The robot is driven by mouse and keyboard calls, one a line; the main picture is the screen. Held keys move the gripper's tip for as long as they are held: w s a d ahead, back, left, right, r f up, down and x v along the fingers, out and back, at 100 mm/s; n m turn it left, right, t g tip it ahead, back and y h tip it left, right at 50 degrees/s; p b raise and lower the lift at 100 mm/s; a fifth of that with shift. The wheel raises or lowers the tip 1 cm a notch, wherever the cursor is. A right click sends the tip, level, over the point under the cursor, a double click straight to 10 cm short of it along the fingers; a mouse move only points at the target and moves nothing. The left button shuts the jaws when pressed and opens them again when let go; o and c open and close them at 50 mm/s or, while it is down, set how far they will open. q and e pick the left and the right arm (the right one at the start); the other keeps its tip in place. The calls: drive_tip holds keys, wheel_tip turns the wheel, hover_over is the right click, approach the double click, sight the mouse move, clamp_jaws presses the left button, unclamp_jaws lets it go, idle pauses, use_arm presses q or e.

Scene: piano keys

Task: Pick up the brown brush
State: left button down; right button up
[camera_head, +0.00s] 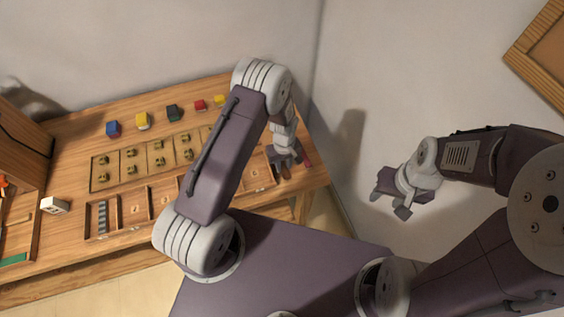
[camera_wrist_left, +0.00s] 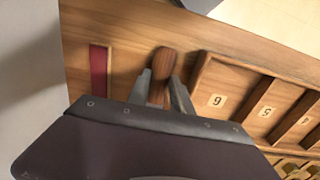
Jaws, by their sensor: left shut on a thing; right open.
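The brown brush (camera_wrist_left: 163,62) lies at the table's right end, beside the numbered wooden tray. In the left wrist view my left gripper (camera_wrist_left: 160,88) has one finger on each side of it and is shut on it. Only its brown upper end shows there; the rest is hidden by the gripper. In the head view my left gripper (camera_head: 285,162) is low over the right end of the table. My right gripper (camera_head: 389,202) is open and empty, off the table to the right, in front of the wall.
A dark red strip (camera_wrist_left: 98,72) lies near the brush, apart from it. The wooden tray (camera_wrist_left: 205,82) has numbered compartments. Several coloured blocks, one blue (camera_head: 113,129), stand along the back of the table (camera_head: 75,190). A white block (camera_head: 54,205) is at left.

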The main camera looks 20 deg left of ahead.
use_arm(q)
drive_tip(key=r, duration=0.3)
drive_tip(key=s+r+b, duration=0.1)
drive_tip(key=shift+d+r, duration=0.3)
drive_tip(key=shift+d, duration=0.05)
drive_tip(key=s+d+r+b, duration=0.1)
drive_tip(key=s+d+r, duration=0.4)
drive_tip(key=s, duration=0.3)
drive_tip(key=shift+s+d+r, duration=0.3)
drive_tip(key=shift+d+r, duration=0.1)
drive_tip(key=shift+r, duration=0.15)
